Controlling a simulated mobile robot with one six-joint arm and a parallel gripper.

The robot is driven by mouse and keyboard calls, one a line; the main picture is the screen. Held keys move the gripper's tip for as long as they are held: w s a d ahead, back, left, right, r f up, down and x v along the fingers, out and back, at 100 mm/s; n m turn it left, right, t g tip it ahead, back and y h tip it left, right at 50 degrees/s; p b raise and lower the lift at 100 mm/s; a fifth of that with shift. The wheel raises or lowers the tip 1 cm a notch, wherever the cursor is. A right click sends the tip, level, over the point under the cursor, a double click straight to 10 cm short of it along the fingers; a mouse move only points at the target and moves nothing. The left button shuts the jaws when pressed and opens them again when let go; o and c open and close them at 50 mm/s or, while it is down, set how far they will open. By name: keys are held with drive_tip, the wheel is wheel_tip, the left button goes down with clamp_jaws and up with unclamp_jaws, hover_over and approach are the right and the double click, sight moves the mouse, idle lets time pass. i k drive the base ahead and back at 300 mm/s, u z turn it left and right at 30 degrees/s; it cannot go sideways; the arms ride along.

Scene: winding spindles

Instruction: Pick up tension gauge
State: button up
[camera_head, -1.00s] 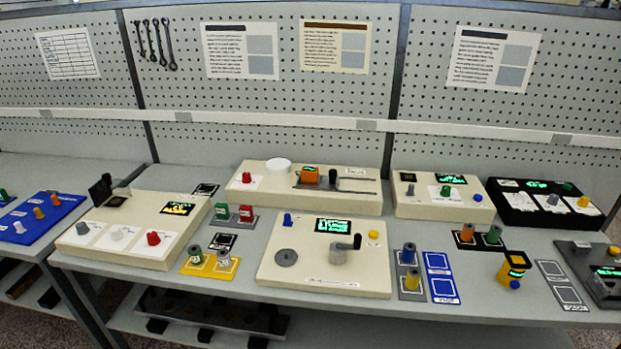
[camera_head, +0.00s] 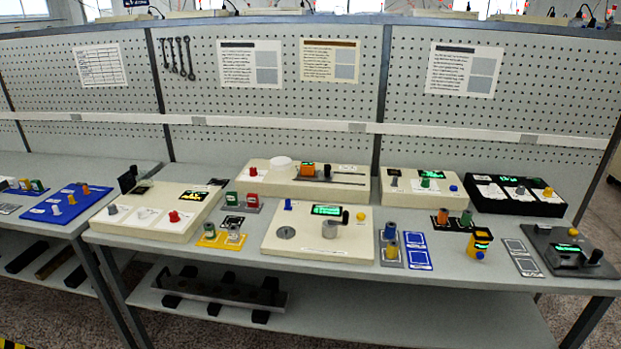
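What looks like the tension gauge (camera_head: 480,245) is a small yellow device with a dark top, a green display and a blue knob at its base. It stands upright near the front right of the grey workbench (camera_head: 350,268), between the blue marked plate and a grey marked plate. Nothing covers it. My gripper is not in view.
Left of the gauge is a blue plate (camera_head: 417,251); right of it is a grey plate (camera_head: 523,262). Behind it is a dark holder with orange and green spools (camera_head: 466,219). A dark device (camera_head: 568,258) sits at the right end. A pegboard (camera_head: 290,100) rises behind.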

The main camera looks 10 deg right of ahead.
sight(308, 169)
drive_tip(key=k, duration=0.55)
drive_tip(key=u, duration=0.45)
drive_tip(key=i, duration=0.65)
drive_tip(key=u, duration=1)
drive_tip(key=i, duration=2.25)
drive_tip(key=z, duration=0.15)
